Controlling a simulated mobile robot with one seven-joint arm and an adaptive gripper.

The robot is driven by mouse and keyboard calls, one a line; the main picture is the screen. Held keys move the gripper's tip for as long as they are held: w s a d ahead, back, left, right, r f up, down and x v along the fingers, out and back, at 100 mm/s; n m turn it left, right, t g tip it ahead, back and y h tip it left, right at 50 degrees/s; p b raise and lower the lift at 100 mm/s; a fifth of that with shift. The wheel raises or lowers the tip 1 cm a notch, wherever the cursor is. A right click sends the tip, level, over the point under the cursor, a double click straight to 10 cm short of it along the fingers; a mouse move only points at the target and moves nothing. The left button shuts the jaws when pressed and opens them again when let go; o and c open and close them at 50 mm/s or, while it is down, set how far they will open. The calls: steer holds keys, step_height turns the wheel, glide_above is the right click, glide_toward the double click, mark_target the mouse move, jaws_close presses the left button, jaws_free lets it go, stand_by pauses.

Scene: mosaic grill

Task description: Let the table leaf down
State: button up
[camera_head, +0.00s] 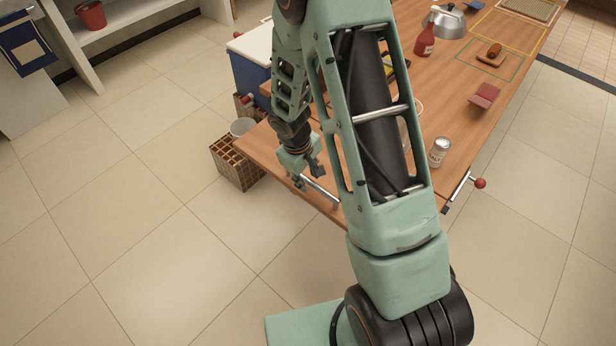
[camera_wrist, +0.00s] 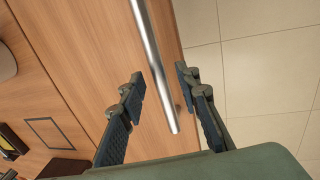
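The table leaf (camera_head: 262,148) is a wooden panel at the near left end of the table, and it looks about level with the tabletop. Its wood also fills the left of the wrist view (camera_wrist: 85,50). A metal bar handle (camera_head: 322,190) runs along the leaf's near edge. In the wrist view the bar (camera_wrist: 150,45) passes between my two fingers. My gripper (camera_wrist: 160,78) is open, with visible gaps on both sides of the bar. In the head view my gripper (camera_head: 309,178) is over the leaf edge, and my arm hides the leaf's right part.
A rod with a red knob (camera_head: 480,183) sticks out at the table's right edge. A white can (camera_head: 440,151), red bottle (camera_head: 425,40) and kettle (camera_head: 449,22) stand on the table. A woven crate (camera_head: 236,166) and blue cooler (camera_head: 247,72) are left of it. The floor in front is clear.

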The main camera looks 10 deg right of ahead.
steer(key=shift+c, duration=0.5)
jaws_close()
steer(key=shift+f, duration=0.1)
